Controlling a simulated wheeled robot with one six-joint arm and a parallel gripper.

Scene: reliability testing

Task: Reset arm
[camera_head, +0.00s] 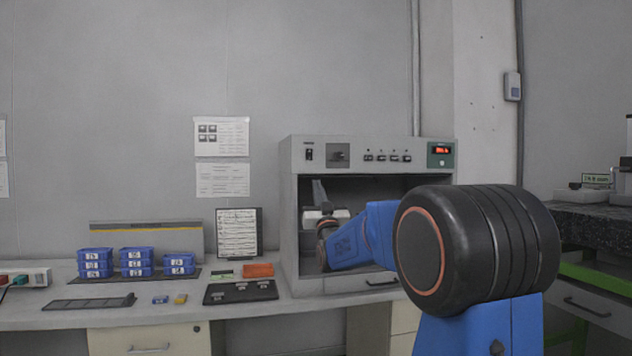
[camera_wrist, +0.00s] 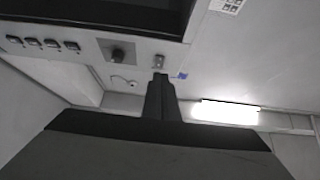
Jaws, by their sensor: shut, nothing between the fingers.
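My arm reaches from the lower right into the open front of a grey test machine (camera_head: 290,225) in the head view. My gripper (camera_head: 318,186) is a small dark shape pointing up, in front of the dark chamber and below the machine's control panel. In the wrist view my gripper (camera_wrist: 160,80) is shut and empty, its fingers together. Its tip appears close to a small switch (camera_wrist: 158,62) on the panel; I cannot tell whether they touch. A dark knob (camera_wrist: 117,55) sits beside that switch.
The machine's panel has several buttons (camera_head: 387,156) and a lit red display (camera_head: 441,150). On the bench are blue bins (camera_head: 137,262), a black tray (camera_head: 240,292), an orange box (camera_head: 258,270) and a clipboard (camera_head: 239,233). A dark granite slab (camera_head: 590,225) stands right.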

